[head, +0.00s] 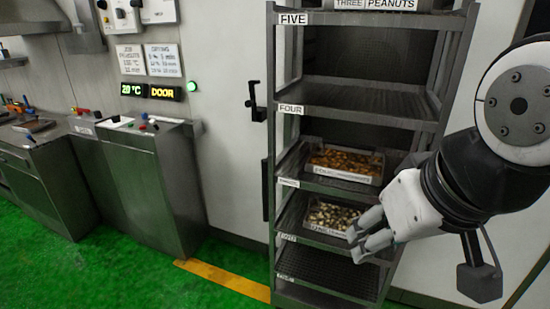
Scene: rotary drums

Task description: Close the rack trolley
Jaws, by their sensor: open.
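The rack trolley (271,150) is a tall grey metal frame with several shelves, in the middle right of the head view. Its shelves carry labels such as FIVE (293,19) and FOUR (291,109); the lower labels are too small to read. A tray of orange-brown pieces (345,160) stands on one shelf and a tray of pale pieces (328,214) on the shelf below. My gripper (355,243) is open and empty, in front of the trolley's lower right part. It hides part of the lower shelves. I cannot tell whether it touches the trolley.
A black latch handle (256,101) sits on the pale wall panel left of the trolley. Steel cabinets (153,185) stand further left under a display reading DOOR (165,92) and a green lamp (192,86). The green floor (120,265) is clear, with a yellow stripe (222,279).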

